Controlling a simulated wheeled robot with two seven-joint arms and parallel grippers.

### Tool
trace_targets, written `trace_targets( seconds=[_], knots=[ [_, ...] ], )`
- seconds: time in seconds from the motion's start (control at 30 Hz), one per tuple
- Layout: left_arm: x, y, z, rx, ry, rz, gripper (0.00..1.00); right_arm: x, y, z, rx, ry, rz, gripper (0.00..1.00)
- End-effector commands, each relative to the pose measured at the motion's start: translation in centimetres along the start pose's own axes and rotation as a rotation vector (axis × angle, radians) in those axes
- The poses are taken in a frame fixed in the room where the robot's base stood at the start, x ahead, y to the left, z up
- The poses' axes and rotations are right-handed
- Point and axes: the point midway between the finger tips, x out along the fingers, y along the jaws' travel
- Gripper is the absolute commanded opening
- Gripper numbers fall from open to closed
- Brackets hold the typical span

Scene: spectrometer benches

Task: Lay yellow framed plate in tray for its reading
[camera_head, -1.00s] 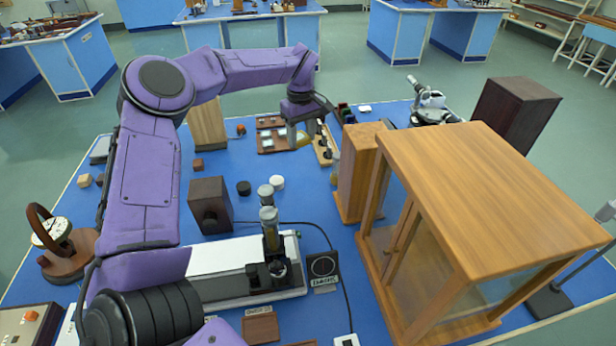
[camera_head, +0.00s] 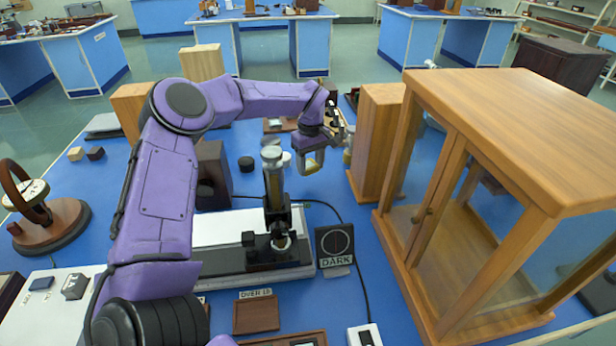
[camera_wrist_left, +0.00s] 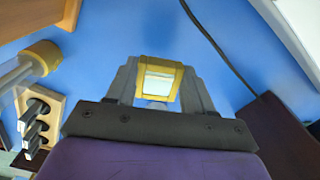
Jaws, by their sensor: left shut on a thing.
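My left gripper (camera_head: 312,160) is shut on the yellow framed plate, which shows between its fingers in the left wrist view (camera_wrist_left: 158,64). The frame is yellow around a pale, clear window. The gripper holds it above the blue bench, left of a wooden block. A small brown tray (camera_head: 256,328) lies at the front of the bench with a label behind it, too small to read surely. Part of another brown tray (camera_head: 283,340) shows at the bottom edge. Which tray is meant, I cannot tell. My right gripper is not in view.
A black and white instrument (camera_head: 230,229) with an upright post stands in front of the gripper. A sign marked DARK (camera_head: 335,245) is beside it. A tall wooden block (camera_head: 377,140) and a glazed wooden cabinet (camera_head: 500,130) stand right. A cable crosses the bench.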

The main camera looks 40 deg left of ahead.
Motion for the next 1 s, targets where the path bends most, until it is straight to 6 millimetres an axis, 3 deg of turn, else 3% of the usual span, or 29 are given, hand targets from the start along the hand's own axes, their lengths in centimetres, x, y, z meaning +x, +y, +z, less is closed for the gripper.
trace_targets(
  seconds=[0.3, 0.7, 0.73, 0.77, 0.8, 1.0],
  knots=[
    [5.0, -0.1, 0.0, 0.000, 0.000, -0.002, 0.22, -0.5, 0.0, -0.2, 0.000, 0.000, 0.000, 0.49],
    [5.8, 0.0, 0.0, 0.000, 0.000, 0.001, 0.22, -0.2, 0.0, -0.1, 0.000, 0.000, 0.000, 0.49],
    [5.6, 0.0, 0.0, 0.000, 0.001, 0.001, 0.62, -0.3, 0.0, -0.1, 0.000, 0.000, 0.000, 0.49],
    [5.6, 0.0, 0.0, 0.000, 0.001, 0.001, 0.72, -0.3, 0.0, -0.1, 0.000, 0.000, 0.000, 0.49],
    [5.6, 0.0, 0.0, 0.000, 0.001, 0.001, 0.78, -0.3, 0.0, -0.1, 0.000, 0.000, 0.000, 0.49],
    [5.6, 0.0, 0.0, -0.001, 0.001, 0.001, 0.78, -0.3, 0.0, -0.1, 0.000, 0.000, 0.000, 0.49]
  ],
)
